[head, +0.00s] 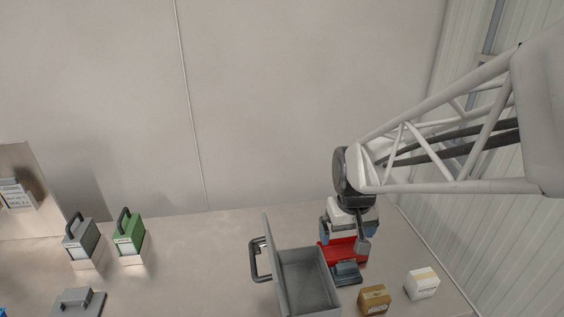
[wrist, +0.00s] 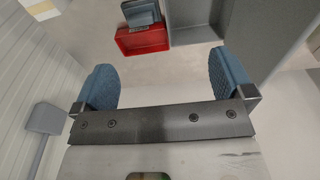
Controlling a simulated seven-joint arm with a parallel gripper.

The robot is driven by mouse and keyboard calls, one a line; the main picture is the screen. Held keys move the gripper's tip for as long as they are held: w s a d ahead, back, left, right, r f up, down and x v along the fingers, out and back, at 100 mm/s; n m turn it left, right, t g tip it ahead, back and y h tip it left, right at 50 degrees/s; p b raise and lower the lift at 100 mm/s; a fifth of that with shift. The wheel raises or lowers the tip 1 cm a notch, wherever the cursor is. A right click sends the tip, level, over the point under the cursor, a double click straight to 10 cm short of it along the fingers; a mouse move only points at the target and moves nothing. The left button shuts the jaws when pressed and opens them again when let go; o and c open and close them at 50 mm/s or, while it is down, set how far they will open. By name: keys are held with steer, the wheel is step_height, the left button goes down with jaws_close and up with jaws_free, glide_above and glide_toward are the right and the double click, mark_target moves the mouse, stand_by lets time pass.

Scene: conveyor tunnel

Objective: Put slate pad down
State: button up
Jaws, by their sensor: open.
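A slate-blue pad with a raised block on top (head: 346,273) lies on the table beside the open grey bin. It also shows at the top of the wrist view (wrist: 141,14), against a red tray or block (wrist: 140,40). The red piece (head: 345,250) is partly hidden by my gripper in the head view. My gripper (head: 348,234) hangs over the red piece, behind the slate pad. In the wrist view its blue fingers (wrist: 163,85) are wide apart with nothing between them. The pad is apart from the fingers.
The grey bin (head: 334,282) with its raised lid stands left of the pad. A brown carton (head: 374,300) and a white carton (head: 422,284) stand to the right. Green (head: 129,238) and grey (head: 82,243) handled cases and a grey plate (head: 92,306) are far left. The table's centre-left is clear.

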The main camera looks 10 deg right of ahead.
steer(key=s+a+r+t, duration=0.1)
steer(key=s+a+r, duration=0.4)
steer(key=s+r, duration=0.3)
steer(key=s, duration=0.4)
steer(key=shift+r, duration=0.1)
stand_by(0.9)
steer(key=c, duration=0.8)
steer(key=shift+w, duration=0.15)
